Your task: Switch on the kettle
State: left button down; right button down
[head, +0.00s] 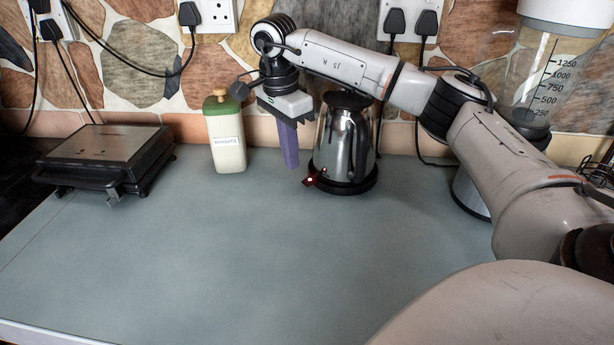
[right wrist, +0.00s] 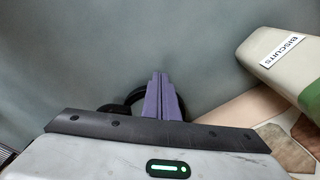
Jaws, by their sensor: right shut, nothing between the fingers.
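The kettle (head: 345,135) is shiny steel with a black lid and stands upright on a round black base (head: 352,186). A small dark red switch tab (head: 318,174) sticks out at the base's front left, with a bright red-white light (head: 310,180) on it. My right gripper (head: 291,165) has purple fingers pointing down, just left of the kettle and behind the tab. The fingers are shut and empty, and look apart from the tab. In the right wrist view the shut fingertips (right wrist: 160,76) show over the grey worktop. My left gripper is out of view.
A cream biscuits tin (head: 226,140) with a green top stands left of my right gripper. A black and steel grill (head: 105,158) sits farther left. A measuring container (head: 545,75) stands at the right. The front worktop (head: 230,250) is clear. Plugs and cables line the stone wall.

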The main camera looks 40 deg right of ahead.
jog(key=r, duration=0.5)
jog(key=shift+a+r, duration=0.25)
jog(key=shift+a, duration=0.05)
